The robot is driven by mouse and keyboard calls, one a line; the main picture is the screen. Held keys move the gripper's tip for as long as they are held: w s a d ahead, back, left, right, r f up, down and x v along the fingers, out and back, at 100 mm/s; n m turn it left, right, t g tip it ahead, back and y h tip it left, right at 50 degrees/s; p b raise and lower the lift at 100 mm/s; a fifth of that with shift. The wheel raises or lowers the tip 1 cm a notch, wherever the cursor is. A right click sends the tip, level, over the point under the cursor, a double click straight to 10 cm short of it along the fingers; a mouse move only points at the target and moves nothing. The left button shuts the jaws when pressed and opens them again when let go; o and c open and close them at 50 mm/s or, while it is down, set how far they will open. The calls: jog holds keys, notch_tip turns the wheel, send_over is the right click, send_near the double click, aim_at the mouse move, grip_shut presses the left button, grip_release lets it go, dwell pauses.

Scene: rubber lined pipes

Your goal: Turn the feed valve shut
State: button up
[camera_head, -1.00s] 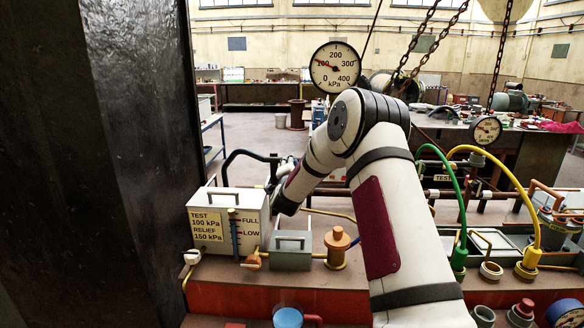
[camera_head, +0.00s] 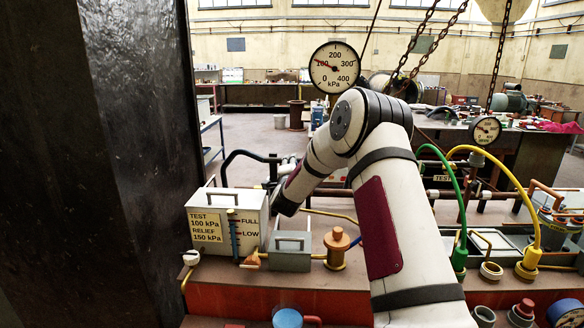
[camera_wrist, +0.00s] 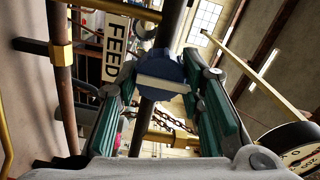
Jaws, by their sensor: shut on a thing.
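The feed valve (camera_wrist: 167,68) shows in the wrist view as a round blue body with a pale flat bar across its front, on a dark upright pipe. A white FEED label (camera_wrist: 115,48) is left of it. My gripper (camera_wrist: 160,84) has its green-padded fingers on either side of the valve and is shut on its handle. The bar lies nearly level in the wrist picture. In the head view my arm hides the gripper and the valve. The large gauge (camera_head: 335,67) there reads about 100 kPa.
A white test tank (camera_head: 222,225) labelled TEST 100 kPa, RELIEF 150 kPa stands left of my arm. A grey box (camera_head: 290,258) and a brass fitting (camera_head: 336,250) are beside it. Green (camera_head: 459,200) and yellow (camera_head: 528,205) hoses arch at right. A dark column (camera_head: 95,150) blocks the left.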

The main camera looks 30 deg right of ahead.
jog(key=o, duration=1.2)
jog(key=shift+c, duration=0.2)
jog(key=v, duration=1.2)
